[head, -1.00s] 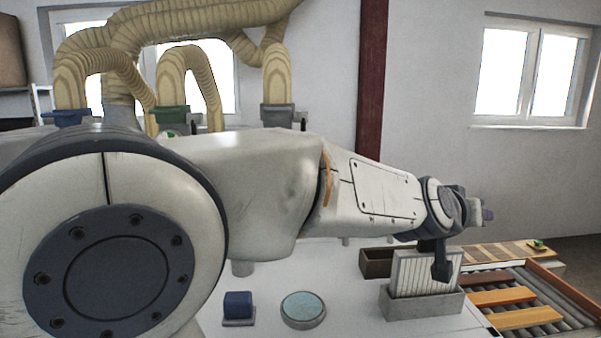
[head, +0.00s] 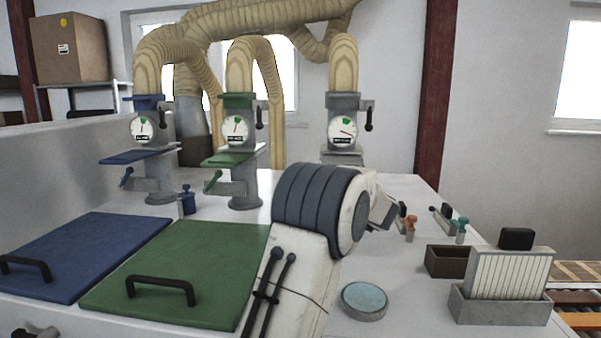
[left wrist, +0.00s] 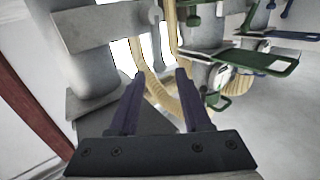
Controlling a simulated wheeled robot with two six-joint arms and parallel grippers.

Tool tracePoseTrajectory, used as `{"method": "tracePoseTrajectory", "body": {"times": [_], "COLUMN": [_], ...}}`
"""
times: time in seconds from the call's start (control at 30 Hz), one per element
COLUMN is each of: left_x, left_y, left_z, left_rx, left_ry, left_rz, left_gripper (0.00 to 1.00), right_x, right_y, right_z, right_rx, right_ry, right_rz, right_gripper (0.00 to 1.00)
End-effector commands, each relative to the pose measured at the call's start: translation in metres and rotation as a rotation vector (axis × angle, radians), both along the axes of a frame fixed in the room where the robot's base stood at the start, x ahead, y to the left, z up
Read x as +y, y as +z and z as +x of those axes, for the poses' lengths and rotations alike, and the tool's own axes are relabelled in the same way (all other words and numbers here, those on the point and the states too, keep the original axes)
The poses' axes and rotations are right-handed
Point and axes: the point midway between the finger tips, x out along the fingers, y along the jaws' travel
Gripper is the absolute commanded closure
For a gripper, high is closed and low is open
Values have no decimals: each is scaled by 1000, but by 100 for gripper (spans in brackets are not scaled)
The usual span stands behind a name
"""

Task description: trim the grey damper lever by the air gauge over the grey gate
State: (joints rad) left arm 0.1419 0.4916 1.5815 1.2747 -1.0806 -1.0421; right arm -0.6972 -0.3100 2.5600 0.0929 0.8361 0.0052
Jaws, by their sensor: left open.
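The grey duct post (head: 345,103) stands right of the blue and green ones and carries a round white air gauge (head: 342,131). Beside the gauge a small lever with a black handle (head: 369,120) hangs down. The grey gate (head: 341,157) is below the gauge, partly hidden by my arm. In the left wrist view, which looks upside down, my left gripper (left wrist: 160,76) is open and empty, with a grey plate and post (left wrist: 105,35) close by.
The blue gate (head: 138,157) and green gate (head: 229,159) stand left. A blue lid (head: 75,255) and a green lid (head: 205,260) lie in front. A round pale-blue disc (head: 364,298) and a filter rack (head: 500,305) sit right. Orange (head: 410,225) and teal (head: 460,230) knobs are behind.

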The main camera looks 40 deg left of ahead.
Motion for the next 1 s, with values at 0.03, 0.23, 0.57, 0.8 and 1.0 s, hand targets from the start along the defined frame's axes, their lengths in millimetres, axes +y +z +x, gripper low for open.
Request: {"method": "tracePoseTrajectory", "body": {"times": [0.03, 0.23, 0.57, 0.8, 1.0], "left_x": [7, 42, 89, 98, 98], "left_y": [3, 4, 3, 1, 0], "left_z": [3, 20, 43, 47, 46], "left_rx": [0, 0, -2, -2, -2], "left_ry": [1, -2, -6, -7, -7], "left_rz": [0, 1, 0, 0, 0], "left_gripper": [52, 52, 52, 52, 55], "right_x": [0, 0, 0, 0, 0], "right_y": [6, 22, 43, 45, 44], "right_z": [0, 0, 0, 0, 0], "right_rx": [0, 0, -1, -1, -1], "right_ry": [0, 3, 7, 8, 8], "right_rz": [0, 0, 0, 0, 0], "right_gripper": [16, 16, 16, 16, 16]}}
